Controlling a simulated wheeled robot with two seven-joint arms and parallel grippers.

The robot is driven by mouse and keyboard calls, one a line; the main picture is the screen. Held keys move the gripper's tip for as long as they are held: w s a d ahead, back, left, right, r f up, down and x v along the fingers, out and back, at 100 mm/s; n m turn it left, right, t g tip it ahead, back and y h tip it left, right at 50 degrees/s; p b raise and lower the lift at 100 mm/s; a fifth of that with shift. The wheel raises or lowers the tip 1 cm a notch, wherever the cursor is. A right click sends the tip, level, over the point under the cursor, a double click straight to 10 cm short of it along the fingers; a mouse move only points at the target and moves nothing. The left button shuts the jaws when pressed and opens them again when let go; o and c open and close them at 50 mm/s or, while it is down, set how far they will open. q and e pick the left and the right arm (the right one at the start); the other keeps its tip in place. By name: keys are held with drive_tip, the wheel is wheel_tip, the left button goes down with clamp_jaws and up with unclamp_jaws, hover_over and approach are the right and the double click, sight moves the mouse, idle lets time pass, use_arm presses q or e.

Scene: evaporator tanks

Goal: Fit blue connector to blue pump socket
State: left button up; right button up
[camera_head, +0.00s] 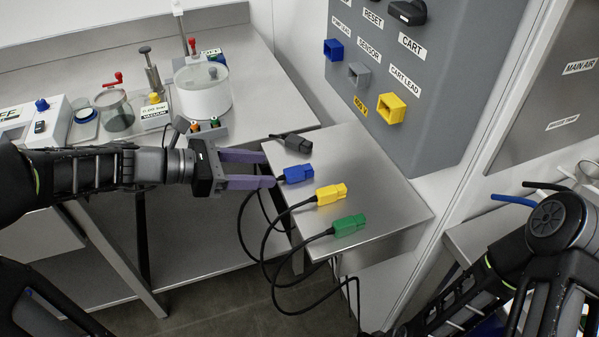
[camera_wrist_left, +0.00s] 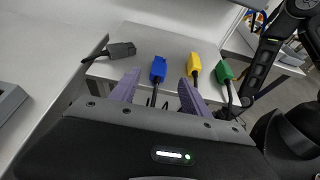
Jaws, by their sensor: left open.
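The blue connector (camera_head: 297,174) lies on the small metal shelf (camera_head: 385,200), its black cable hanging over the left edge. My left gripper (camera_head: 271,169) is open, with its purple fingers pointing at the connector from the left. In the left wrist view the blue connector (camera_wrist_left: 158,68) lies just ahead of the gap between the fingertips (camera_wrist_left: 157,80); nothing is held. The blue pump socket (camera_head: 333,50) is a square opening on the grey panel, above and behind the shelf, and is empty. My right arm shows at lower right, but its gripper cannot be seen.
A dark grey connector (camera_head: 293,142), a yellow connector (camera_head: 331,194) and a green connector (camera_head: 349,225) lie beside the blue one. Grey (camera_head: 359,75) and yellow (camera_head: 391,108) sockets sit beside the blue socket. A clear-walled vessel (camera_head: 203,90) stands on the left bench.

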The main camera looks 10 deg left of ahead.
sight(298, 170)
use_arm(q)
drive_tip(key=shift+x, duration=1.3)
drive_tip(key=x, duration=0.5)
drive_tip(key=shift+w+f+b, duration=0.1)
drive_tip(key=shift+w+b, duration=0.05)
drive_tip(key=shift+b, duration=0.15)
drive_tip(key=shift+c, duration=0.2)
clamp_jaws()
